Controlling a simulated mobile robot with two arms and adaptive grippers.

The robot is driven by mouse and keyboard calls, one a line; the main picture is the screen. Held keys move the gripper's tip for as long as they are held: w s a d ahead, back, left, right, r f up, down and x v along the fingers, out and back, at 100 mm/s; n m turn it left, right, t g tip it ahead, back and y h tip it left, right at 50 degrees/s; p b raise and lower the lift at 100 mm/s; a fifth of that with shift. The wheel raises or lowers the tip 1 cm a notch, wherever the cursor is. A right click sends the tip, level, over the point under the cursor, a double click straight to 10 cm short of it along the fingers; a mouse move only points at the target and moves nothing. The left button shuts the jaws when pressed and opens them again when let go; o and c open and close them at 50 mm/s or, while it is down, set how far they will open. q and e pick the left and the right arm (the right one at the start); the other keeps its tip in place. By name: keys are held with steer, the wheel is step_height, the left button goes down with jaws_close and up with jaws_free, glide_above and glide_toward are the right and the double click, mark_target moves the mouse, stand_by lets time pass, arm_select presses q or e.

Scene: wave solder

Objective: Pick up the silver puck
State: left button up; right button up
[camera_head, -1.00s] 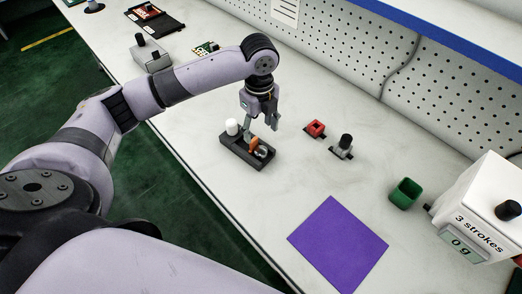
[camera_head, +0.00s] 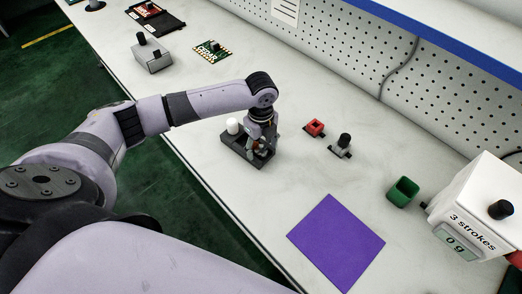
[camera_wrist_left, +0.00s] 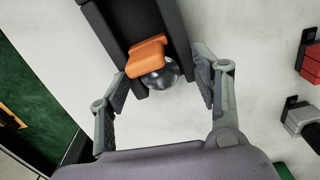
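The silver puck (camera_wrist_left: 161,77) shows in the left wrist view as a shiny round piece, partly under an orange piece (camera_wrist_left: 147,54), at the near end of a dark holder (camera_wrist_left: 171,22). My left gripper (camera_wrist_left: 162,72) is open. Its two fingers stand on either side of the holder's end and the puck; I cannot tell whether they touch. In the head view my left gripper (camera_head: 259,147) is down at the right end of the dark holder (camera_head: 233,143) and mostly hides the puck. My right gripper is not in view.
A white cylinder (camera_head: 232,126) stands at the holder's left end. A red square piece (camera_head: 315,127) and a black-knobbed stand (camera_head: 343,145) are to the right. A purple mat (camera_head: 337,243), green cup (camera_head: 403,191) and white dispenser (camera_head: 480,212) lie further right.

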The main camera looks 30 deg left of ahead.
arm_select(q)
steer(key=shift+s+d+f, duration=0.1)
steer(key=shift+s+f, duration=0.05)
steer(key=shift+s, duration=0.15)
jaws_close()
